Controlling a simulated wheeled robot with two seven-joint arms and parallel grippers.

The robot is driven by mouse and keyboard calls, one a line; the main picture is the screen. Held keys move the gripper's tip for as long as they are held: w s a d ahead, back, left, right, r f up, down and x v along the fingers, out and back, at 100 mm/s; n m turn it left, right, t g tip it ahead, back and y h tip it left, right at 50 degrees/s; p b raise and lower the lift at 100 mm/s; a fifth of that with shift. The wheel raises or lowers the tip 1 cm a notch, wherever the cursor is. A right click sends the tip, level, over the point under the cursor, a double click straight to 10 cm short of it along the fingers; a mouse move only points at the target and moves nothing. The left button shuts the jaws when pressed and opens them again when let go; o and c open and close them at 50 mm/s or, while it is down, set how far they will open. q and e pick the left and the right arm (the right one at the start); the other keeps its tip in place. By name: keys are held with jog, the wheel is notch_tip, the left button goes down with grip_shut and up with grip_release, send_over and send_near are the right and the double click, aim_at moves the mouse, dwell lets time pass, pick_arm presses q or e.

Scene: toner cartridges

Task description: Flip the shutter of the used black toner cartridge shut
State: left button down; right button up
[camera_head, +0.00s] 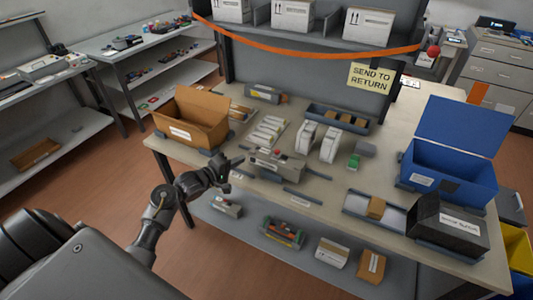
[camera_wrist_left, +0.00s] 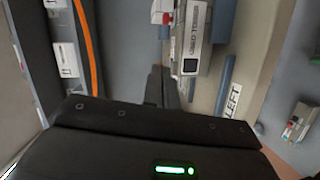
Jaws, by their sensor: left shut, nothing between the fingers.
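The used toner cartridge (camera_head: 272,167) is a grey box on the table, with a small red part on top. In the left wrist view the cartridge (camera_wrist_left: 196,45) shows a white label and the red part. My left gripper (camera_head: 236,162) is shut and empty at the left end of the cartridge. In the left wrist view its fingertips (camera_wrist_left: 160,72) are close beside the labelled end; I cannot tell if they touch. I cannot make out the shutter's position. My right gripper is out of view.
A cardboard box (camera_head: 190,119) stands left behind my left gripper. White cartons (camera_head: 318,141) stand behind the cartridge. A blue bin (camera_head: 452,170) and a black box (camera_head: 448,222) stand at the right. A lower shelf (camera_head: 250,244) holds several items.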

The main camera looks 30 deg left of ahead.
aim_at(267, 158)
pick_arm(q)
jog(key=x, duration=0.3)
jog(key=d+p+x, duration=0.1)
jog(key=x, duration=0.3)
jog(key=p+x, duration=0.1)
jog(key=x, duration=0.2)
jog(key=shift+s+d, duration=0.1)
jog(key=shift+d, duration=0.3)
jog(key=shift+w+d+f, duration=0.15)
jog(key=shift+d, duration=0.2)
jog(key=shift+w+d+f, duration=0.15)
jog(key=shift+d, duration=0.2)
